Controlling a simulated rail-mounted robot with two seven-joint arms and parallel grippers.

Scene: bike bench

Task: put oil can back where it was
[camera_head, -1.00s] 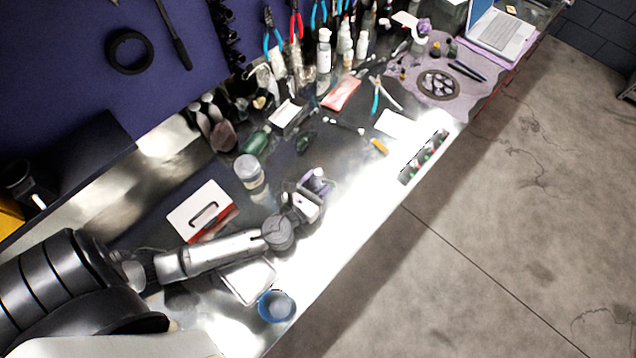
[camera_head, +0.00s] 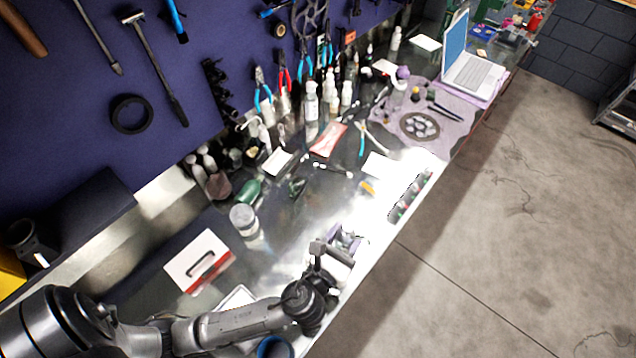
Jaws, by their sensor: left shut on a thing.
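My left arm comes in from the lower left, and its gripper (camera_head: 338,246) is over the front part of the metal bench. The gripper is shut on a small purple-and-pale thing (camera_head: 350,240), which I take to be the oil can. The fingers hide much of it, and its outline is blurred. I cannot tell whether it touches the bench top. My right gripper is not in view.
A clear jar (camera_head: 243,218) and a green bottle (camera_head: 248,190) stand left of the gripper. A red-and-white box (camera_head: 200,262) lies further left. A socket rail (camera_head: 410,196) lies near the front edge. A blue cup (camera_head: 274,347) is partly hidden by my arm.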

